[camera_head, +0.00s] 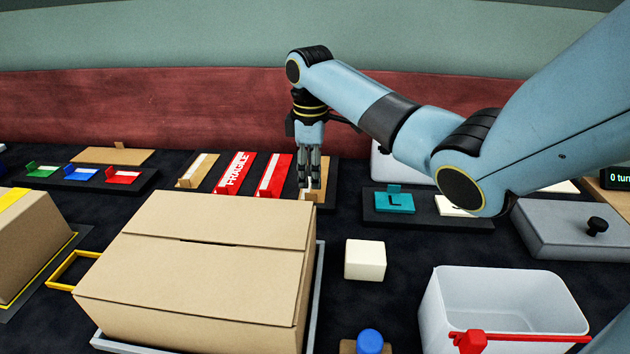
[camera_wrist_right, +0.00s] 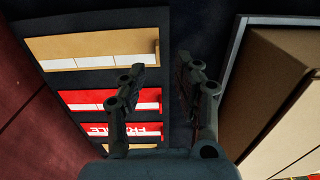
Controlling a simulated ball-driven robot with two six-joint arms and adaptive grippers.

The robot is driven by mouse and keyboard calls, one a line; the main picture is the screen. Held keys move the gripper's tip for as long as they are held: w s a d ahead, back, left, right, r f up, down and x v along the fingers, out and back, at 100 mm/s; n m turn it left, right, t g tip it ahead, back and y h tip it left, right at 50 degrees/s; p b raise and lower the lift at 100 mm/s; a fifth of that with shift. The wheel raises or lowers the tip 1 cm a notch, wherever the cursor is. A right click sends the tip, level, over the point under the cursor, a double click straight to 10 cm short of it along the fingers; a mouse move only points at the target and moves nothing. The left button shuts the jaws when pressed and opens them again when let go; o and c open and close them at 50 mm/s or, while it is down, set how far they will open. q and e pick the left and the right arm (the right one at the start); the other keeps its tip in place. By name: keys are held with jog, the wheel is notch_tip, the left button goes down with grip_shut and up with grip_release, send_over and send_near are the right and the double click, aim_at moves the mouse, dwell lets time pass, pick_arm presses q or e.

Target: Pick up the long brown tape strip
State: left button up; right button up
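Two tan-brown tape strips lie at the ends of a dark tray (camera_head: 253,200) with two red strips between them. The right-hand brown strip (camera_head: 322,194) is partly covered by my right gripper (camera_head: 311,184) in the head view. In the right wrist view this brown strip (camera_wrist_right: 92,48) has a pale lengthwise band and an upright tab at its right end. The left-hand brown strip (camera_head: 198,171) has a similar tab. My right gripper (camera_wrist_right: 163,72) points down, fingers apart and empty, close to the tab end. Contact is not visible. My left gripper is out of view.
Beside it lie a red FRAGILE strip (camera_head: 235,172) and a plain red strip (camera_head: 274,175). A large closed carton (camera_head: 200,260) stands close in front. A white block (camera_head: 365,260), a white bin (camera_head: 500,295) and a teal-label tray (camera_head: 420,217) are to the right.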

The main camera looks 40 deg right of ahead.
jog(key=f, duration=0.2)
jog(key=f+b, duration=0.1)
jog(key=f, duration=0.2)
jog(key=shift+w+d+f, duration=0.1)
jog(key=shift+w+f, duration=0.1)
jog(key=shift+f, duration=0.1)
grip_shut()
